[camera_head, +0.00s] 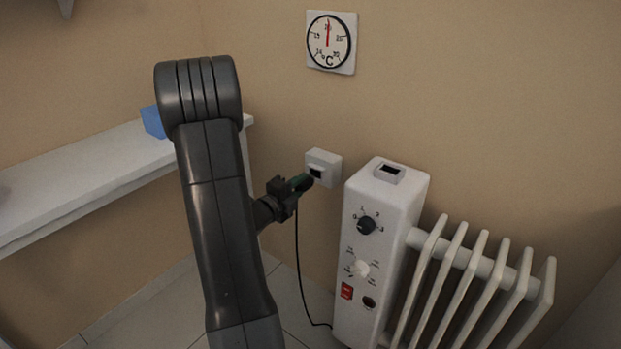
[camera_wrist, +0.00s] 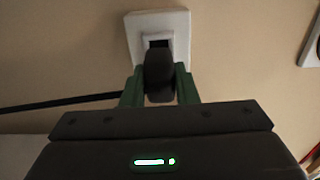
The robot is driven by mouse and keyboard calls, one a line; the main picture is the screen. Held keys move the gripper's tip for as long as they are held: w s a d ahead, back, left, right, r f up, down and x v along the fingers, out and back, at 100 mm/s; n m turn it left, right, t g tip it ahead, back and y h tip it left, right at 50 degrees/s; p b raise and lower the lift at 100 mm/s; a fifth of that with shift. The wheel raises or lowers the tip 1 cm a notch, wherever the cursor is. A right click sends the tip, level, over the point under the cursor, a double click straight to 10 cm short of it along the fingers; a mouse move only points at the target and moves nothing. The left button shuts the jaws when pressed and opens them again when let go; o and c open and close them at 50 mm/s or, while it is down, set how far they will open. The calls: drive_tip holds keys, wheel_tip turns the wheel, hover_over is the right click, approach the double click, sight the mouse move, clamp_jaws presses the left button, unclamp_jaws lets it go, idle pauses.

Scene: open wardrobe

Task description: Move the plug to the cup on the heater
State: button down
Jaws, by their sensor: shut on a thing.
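My gripper (camera_head: 301,184) is at the wall socket (camera_head: 334,170), shut on the black plug (camera_head: 314,174). In the wrist view the plug (camera_wrist: 159,76) sits between my green fingertips, in front of the white socket (camera_wrist: 181,30) with its dark opening. I cannot tell whether the plug's front is inside the socket or just before it. The heater (camera_head: 383,260) is white and stands right of the socket, with dials and a red switch. The cup (camera_head: 390,174) is a small holder with a dark opening on the heater's top, and it looks empty.
The black cable (camera_head: 299,260) hangs from the plug to the floor near the heater. A white shelf (camera_head: 90,172) with a blue object (camera_head: 153,122) lies at the left. A thermometer (camera_head: 331,42) hangs above the socket. Space above the heater is clear.

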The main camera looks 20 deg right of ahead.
drive_tip(key=shift+b+v, duration=0.45)
drive_tip(key=shift+v, duration=0.95)
idle(0.5)
